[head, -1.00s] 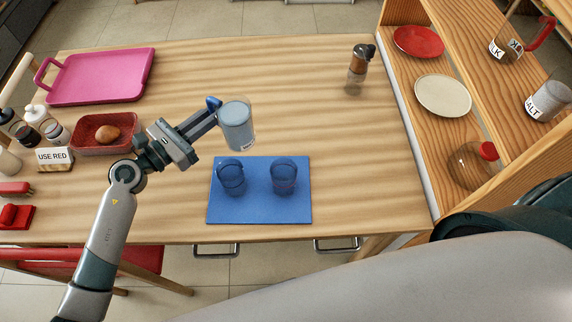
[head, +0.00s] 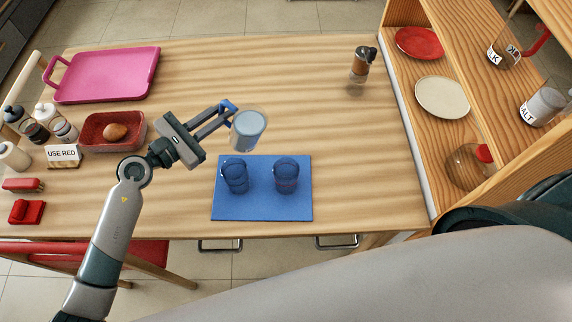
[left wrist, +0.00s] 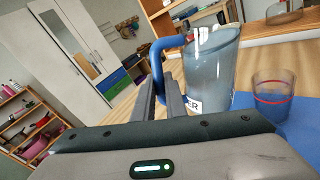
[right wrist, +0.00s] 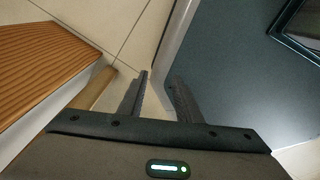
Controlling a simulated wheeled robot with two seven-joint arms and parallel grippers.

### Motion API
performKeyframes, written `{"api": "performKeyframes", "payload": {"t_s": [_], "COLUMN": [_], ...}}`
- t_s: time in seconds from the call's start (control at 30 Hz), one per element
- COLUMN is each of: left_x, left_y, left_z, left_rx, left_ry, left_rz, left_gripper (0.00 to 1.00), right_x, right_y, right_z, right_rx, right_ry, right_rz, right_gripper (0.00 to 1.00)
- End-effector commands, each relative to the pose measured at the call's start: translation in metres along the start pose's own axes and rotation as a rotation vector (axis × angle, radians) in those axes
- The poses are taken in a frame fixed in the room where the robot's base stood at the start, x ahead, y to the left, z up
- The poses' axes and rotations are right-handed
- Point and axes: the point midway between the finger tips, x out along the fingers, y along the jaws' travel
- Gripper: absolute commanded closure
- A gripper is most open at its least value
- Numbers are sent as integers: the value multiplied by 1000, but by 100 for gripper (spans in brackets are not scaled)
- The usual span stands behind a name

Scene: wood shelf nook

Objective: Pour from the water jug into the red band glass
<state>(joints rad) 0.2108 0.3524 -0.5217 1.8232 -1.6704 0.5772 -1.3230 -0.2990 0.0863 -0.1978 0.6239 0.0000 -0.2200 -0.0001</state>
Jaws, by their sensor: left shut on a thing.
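The water jug (head: 248,131) is clear bluish with a blue handle and hangs in the air just behind the blue mat (head: 263,212), tilted. It also shows in the left wrist view (left wrist: 212,70), its label partly visible. My left gripper (head: 226,108) is shut on the jug's handle. Two clear bluish glasses stand upright on the mat. The right one (head: 286,176) shows a faint reddish band; the left one (head: 235,176) looks blue-banded. The red band glass (left wrist: 272,92) is clear in the left wrist view. My right gripper (right wrist: 161,78) is open and empty, away from the table.
A pink tray (head: 105,75), a red bin (head: 137,138) with a brown item, bottles and a "USE RED" sign (head: 62,156) are at the left. A pepper mill (head: 361,66) stands at the back right. The wooden shelf (head: 435,145) bounds the table's right side.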

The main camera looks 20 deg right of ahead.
Motion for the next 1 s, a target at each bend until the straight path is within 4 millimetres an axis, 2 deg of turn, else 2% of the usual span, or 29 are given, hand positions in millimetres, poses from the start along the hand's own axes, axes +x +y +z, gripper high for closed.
{"api": "performKeyframes", "payload": {"t_s": [0.5,1.0], "left_x": [1,1], "left_y": [-2,-4], "left_z": [6,12], "left_rx": [53,107], "left_ry": [7,17], "left_rz": [1,1], "left_gripper": [100,100], "right_x": [-6,-13], "right_y": [-13,-5], "right_z": [-1,1], "right_rx": [2,-1], "right_ry": [0,-5], "right_rz": [-13,-6], "right_gripper": [69,69]}}
